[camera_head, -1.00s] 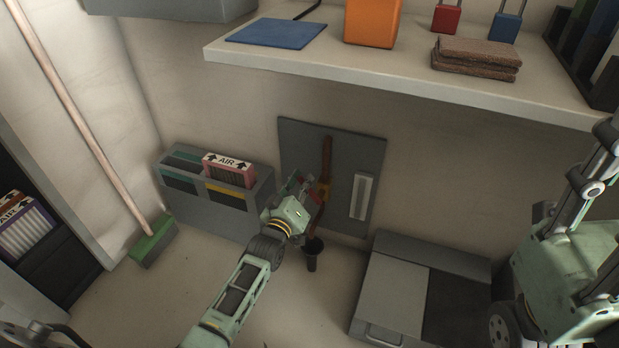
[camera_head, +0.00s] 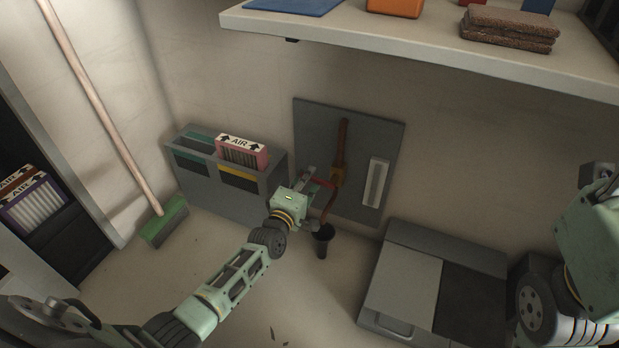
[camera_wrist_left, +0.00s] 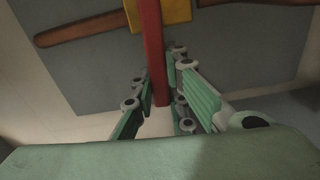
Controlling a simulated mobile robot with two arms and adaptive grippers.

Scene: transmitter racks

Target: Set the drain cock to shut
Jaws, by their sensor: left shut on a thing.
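The drain cock has a brass body (camera_head: 337,177) on a brown pipe (camera_head: 342,135), mounted on a grey wall panel (camera_head: 365,120). Its red lever (camera_head: 321,183) sticks out to the left of the body. In the left wrist view the red lever (camera_wrist_left: 152,55) runs from the brass body (camera_wrist_left: 172,12) down between the fingers, square across the pipe (camera_wrist_left: 80,28). My left gripper (camera_head: 311,190) is shut on the lever; it also shows in the left wrist view (camera_wrist_left: 162,95). Only parts of my right arm show at the right edge; its fingertips are not visible.
A black drain cup (camera_head: 322,245) stands below the pipe. A grey bin with an AIR filter (camera_head: 242,152) is left of the panel. A grey box (camera_head: 400,285) sits on the floor to the right. A shelf (camera_head: 400,62) overhangs above. A broom (camera_head: 163,222) leans at left.

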